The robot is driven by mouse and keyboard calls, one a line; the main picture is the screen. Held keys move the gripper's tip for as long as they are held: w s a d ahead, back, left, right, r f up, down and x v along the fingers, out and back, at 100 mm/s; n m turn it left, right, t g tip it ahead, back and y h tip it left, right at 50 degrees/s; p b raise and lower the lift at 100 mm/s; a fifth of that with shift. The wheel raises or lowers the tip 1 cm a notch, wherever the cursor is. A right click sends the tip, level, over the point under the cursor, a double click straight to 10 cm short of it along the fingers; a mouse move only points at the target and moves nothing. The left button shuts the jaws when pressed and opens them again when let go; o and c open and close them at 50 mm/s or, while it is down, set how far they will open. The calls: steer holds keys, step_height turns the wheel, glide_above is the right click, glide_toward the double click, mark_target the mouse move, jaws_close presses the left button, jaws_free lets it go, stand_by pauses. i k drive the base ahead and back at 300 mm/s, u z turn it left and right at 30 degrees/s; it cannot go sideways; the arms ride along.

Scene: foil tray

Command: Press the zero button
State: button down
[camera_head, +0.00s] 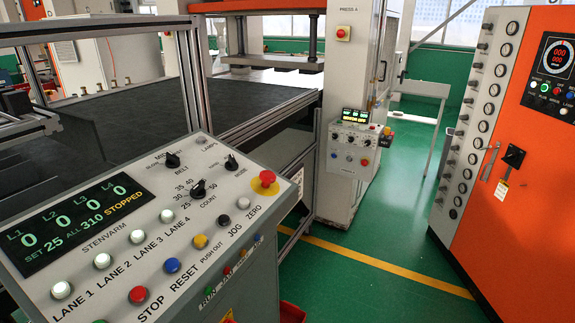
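The zero button (243,203) is a small white round button near the right end of the lower button row on the sloping grey control panel (130,222). The word ZERO is printed just below and right of it. A dark grey jog button (223,219) sits beside it on the lower left. A red mushroom button on a yellow base (265,182) sits just above and right of it. The panel display (75,222) shows zeros for four lanes, SET 25, ALL 310 and STOPPED. My gripper is not in view, and nothing covers the zero button.
Yellow (200,241), blue (172,265) and red (138,294) buttons continue the row. White lane buttons (102,260) and black knobs (198,190) lie above. A dark conveyor (120,110) runs behind. An orange cabinet (525,200) stands right. Green floor (370,285) is clear between.

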mark_target(243, 202)
steer(key=i, duration=1.1)
steer(key=u, duration=0.25)
